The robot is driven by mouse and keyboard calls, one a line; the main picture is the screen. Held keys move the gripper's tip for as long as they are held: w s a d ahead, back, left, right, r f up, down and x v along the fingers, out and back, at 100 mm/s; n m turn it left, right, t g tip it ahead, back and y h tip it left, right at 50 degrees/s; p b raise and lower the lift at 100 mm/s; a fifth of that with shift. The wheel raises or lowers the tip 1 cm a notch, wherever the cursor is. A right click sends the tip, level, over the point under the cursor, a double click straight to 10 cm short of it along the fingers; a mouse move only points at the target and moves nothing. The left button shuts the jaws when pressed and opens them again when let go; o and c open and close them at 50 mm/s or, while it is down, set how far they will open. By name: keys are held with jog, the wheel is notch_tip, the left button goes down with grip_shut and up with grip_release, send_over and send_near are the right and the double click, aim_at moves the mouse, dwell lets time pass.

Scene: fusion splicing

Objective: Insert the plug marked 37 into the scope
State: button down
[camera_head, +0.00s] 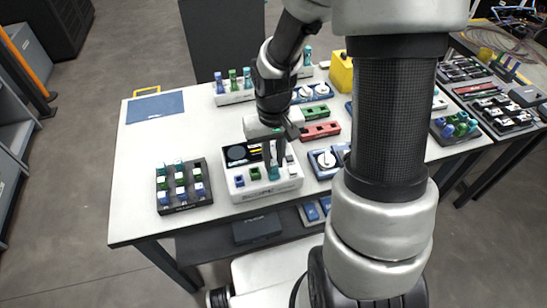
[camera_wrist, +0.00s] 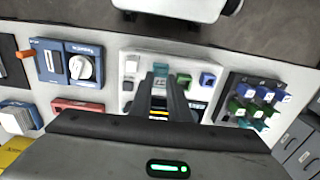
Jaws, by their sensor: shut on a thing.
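The scope (camera_head: 285,187) is a white box with a dark screen, near the table's front edge. It also shows in the wrist view (camera_wrist: 128,85). My gripper (camera_head: 271,160) is over the scope's right part, fingers pointing down, shut on a teal plug (camera_head: 274,173). The plug's top shows beyond my fingers in the wrist view (camera_wrist: 160,71). It lines up with a green plug (camera_head: 255,174) and a blue plug (camera_head: 239,181) on the scope. I cannot tell whether the teal plug is seated or just above its socket. Its number is not readable.
A black plug rack (camera_head: 184,207) with teal, green and blue plugs stands left of the scope. A blue device with a white knob (camera_head: 324,161) is close on the right. Red (camera_head: 320,131) and green blocks lie behind. A blue mat (camera_head: 154,108) lies on the clearer left side.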

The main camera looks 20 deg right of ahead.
jog(key=c, duration=1.6)
grip_release()
jog(key=shift+r, duration=0.1)
jog(key=shift+r+p, duration=2.4)
jog(key=shift+r, duration=0.5)
